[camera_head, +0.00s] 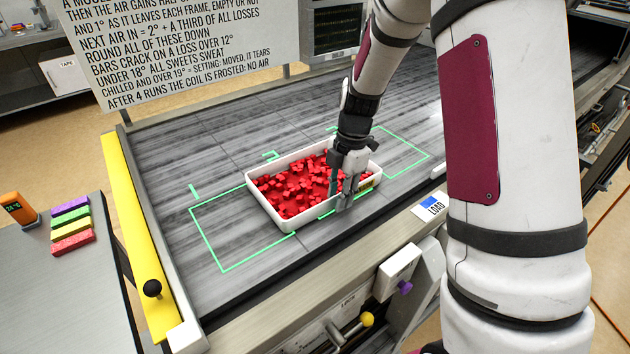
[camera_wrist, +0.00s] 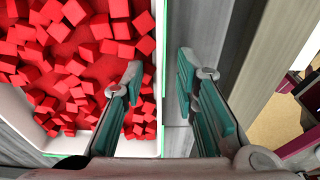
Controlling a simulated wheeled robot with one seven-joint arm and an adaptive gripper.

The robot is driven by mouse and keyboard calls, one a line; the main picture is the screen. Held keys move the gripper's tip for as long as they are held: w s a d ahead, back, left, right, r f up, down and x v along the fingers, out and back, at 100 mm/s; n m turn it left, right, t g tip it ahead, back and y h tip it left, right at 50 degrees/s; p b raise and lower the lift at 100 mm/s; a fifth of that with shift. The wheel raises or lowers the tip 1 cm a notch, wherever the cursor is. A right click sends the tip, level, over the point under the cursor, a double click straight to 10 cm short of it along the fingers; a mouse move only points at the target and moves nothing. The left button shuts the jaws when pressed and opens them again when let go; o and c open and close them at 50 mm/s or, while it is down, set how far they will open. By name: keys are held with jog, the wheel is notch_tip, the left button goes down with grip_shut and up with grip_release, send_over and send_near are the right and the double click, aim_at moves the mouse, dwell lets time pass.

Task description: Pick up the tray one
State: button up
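A white tray (camera_head: 288,226) filled with small red cubes (camera_head: 300,185) sits on the grey slatted deck, across green outlined rectangles. The tray's wall (camera_wrist: 172,40) also shows in the wrist view, with red cubes (camera_wrist: 75,60) to its left. My gripper (camera_head: 344,190) is at the tray's near right side, pointing down. In the wrist view my gripper (camera_wrist: 160,82) is open, with one finger over the cubes inside the tray and the other outside the wall. The near wall lies between the fingers; I cannot tell whether either finger touches it.
A yellow bar (camera_head: 140,230) with a black knob edges the deck on the left. A sign (camera_head: 180,45) stands behind. A load label (camera_head: 432,207) and a yellow-knobbed lever (camera_head: 350,325) are at the front. Coloured blocks (camera_head: 71,228) lie on the left table. The deck left of the tray is clear.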

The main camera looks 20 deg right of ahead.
jog(key=shift+f, duration=0.3)
grip_shut()
jog(key=shift+r, duration=0.1)
jog(key=shift+w+r, duration=0.1)
jog(key=shift+r, duration=0.7)
notch_tip(320, 180, up, 2)
jog(key=shift+r+b, duration=0.1)
jog(key=shift+b, duration=0.3)
jog(key=s+d, duration=0.3)
jog(key=d, duration=0.1)
jog(key=s+d, duration=0.4)
jog(key=s+d+r+b, duration=0.1)
jog(key=s+d, duration=0.2)
jog(key=d, duration=0.1)
jog(key=shift+s+d, duration=0.15)
jog(key=shift+d, duration=0.05)
jog(key=shift+r, duration=0.15)
